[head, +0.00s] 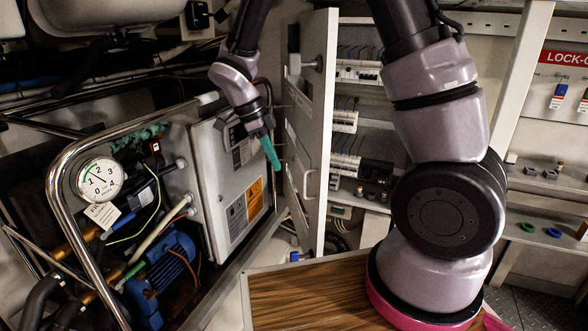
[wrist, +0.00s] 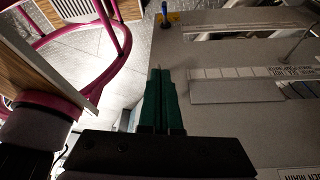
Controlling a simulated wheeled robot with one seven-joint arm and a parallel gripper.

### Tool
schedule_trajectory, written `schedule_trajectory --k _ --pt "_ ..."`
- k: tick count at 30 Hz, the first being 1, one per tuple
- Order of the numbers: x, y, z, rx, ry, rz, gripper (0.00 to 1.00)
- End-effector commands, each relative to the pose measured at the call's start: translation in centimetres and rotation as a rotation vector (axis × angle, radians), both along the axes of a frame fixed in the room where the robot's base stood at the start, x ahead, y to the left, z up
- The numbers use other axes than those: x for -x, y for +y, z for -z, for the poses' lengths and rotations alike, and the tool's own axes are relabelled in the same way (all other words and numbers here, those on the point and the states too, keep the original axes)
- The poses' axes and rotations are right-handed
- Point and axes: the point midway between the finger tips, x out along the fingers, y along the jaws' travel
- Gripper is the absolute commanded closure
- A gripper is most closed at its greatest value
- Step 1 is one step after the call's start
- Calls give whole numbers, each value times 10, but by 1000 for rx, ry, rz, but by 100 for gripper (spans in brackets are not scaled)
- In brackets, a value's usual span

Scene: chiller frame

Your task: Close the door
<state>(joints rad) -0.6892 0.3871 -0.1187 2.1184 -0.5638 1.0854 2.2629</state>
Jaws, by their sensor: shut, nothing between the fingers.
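The door (head: 323,140) is a tall pale panel with a light edge, standing open in the middle of the head view. A pale handle (head: 308,184) is on its lower part. The open cabinet with rows of breakers (head: 345,121) shows to its right. My gripper (head: 272,155) has teal fingers pointing down, just left of the door; I cannot tell whether they touch it. In the wrist view the fingers (wrist: 161,98) are together with nothing between them. A grey labelled panel (wrist: 235,60) fills the right of that view, probably the door's face.
A grey box with an orange label (head: 232,185) stands left of my gripper. A chrome rail (head: 58,205), a gauge (head: 99,180) and a blue motor (head: 162,270) are at the left. A wooden top (head: 300,295) lies in front. A tag board (head: 565,75) is at right.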

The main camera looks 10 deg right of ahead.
Motion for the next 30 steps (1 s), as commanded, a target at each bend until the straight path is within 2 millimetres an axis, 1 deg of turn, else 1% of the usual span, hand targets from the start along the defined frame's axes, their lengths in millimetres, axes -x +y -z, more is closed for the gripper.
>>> schedule_trajectory --k 1,4,6,9,12,16,26,30 --pt "2 -5 11 3 4 2 100" --pt "4 -12 29 1 4 1 100" --pt "5 -24 27 -1 -1 4 100" --pt "8 -37 28 -1 0 3 100" --pt "10 -45 28 -1 0 2 100" --pt "11 -49 28 -2 -1 1 100" --pt "11 -50 28 -1 0 0 100" --pt "9 -54 28 -1 0 -6 100"
